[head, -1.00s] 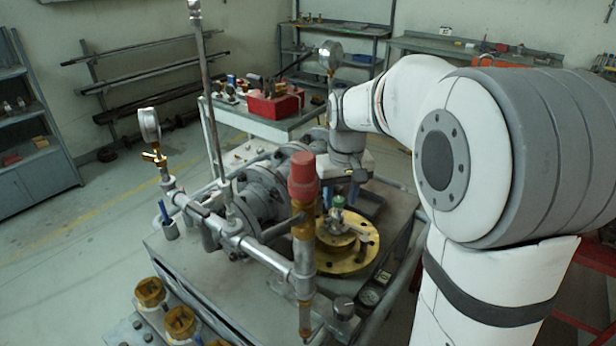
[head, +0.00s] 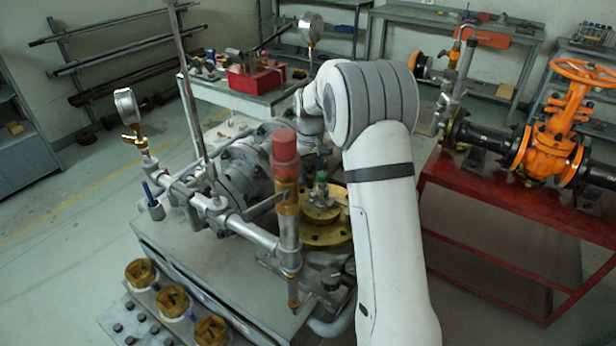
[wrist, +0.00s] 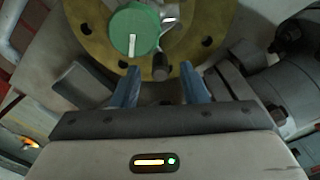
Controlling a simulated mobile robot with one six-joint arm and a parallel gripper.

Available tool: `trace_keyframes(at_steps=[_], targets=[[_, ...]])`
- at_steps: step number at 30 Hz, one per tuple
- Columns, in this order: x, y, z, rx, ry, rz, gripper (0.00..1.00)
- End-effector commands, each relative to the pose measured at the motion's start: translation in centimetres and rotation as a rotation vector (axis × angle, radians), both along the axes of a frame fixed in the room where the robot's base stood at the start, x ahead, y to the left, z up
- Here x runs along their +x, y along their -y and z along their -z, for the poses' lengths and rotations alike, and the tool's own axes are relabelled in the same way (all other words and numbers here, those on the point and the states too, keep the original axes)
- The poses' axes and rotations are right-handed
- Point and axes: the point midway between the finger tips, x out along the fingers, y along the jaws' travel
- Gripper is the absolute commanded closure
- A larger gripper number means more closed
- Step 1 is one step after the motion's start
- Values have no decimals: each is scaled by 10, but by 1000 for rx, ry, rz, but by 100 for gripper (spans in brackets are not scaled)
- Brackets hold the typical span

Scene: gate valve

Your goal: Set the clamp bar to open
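A small dark-tipped lever (wrist: 160,68) with a bright metal stem sits beside a round green knob (wrist: 134,30) with a white mark, over a brass flange (wrist: 84,22). The lever may be the clamp bar; I cannot tell for sure. My gripper (wrist: 160,80) is open, its two blue fingers either side of the lever's tip, with a gap on both sides. I cannot tell whether the tip is at finger depth.
A vertical pipe with a red cap (head: 285,155) stands close left of the flange. A pressure gauge (head: 126,105) and thin upright rod (head: 188,95) stand further left. A red bench (head: 500,205) with an orange valve (head: 555,145) is at right. Floor between is clear.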

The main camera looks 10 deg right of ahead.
Motion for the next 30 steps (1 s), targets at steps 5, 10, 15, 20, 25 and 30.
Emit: trace_keyframes(at_steps=[5, 10, 15, 20, 25, 30], targets=[[0, 0, 17, 0, -1, 0, 60], [0, 0, 21, 0, 0, 0, 60], [0, -1, 21, 0, 0, -1, 62], [0, -1, 21, 0, 0, -1, 75], [0, -1, 21, 0, 0, -1, 89], [0, -1, 21, 0, 0, -1, 100]])
